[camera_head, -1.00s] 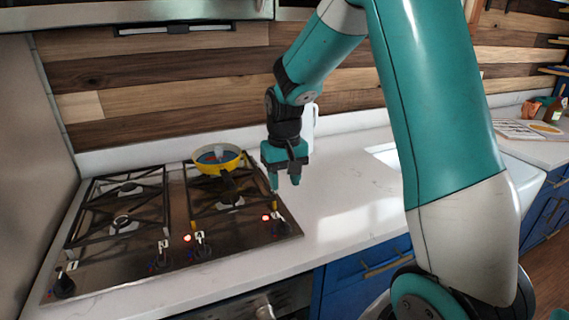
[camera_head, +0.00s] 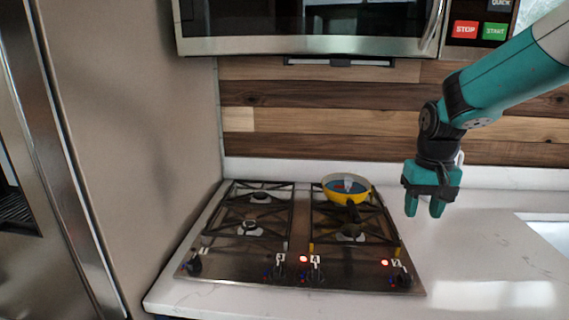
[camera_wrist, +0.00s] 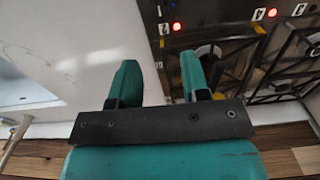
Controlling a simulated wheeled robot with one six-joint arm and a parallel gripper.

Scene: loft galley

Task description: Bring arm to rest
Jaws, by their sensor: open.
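My gripper (camera_head: 425,205) hangs from my teal arm over the white counter, just right of the stove, with its fingers pointing down. Its two teal fingers are apart with nothing between them, and they also show in the wrist view (camera_wrist: 160,85). A yellow pan (camera_head: 346,196) with a dark handle sits on the back right burner of the gas stove (camera_head: 225,262), left of my gripper and apart from it. Something blue and red shows inside the pan, too small to tell.
A microwave (camera_head: 300,45) hangs above the stove. A tall steel fridge (camera_head: 60,150) and a beige panel (camera_head: 150,140) stand at the left. The white counter (camera_head: 460,250) is clear right of the stove, up to a sink edge (camera_head: 545,228). Two red lights glow among the stove knobs.

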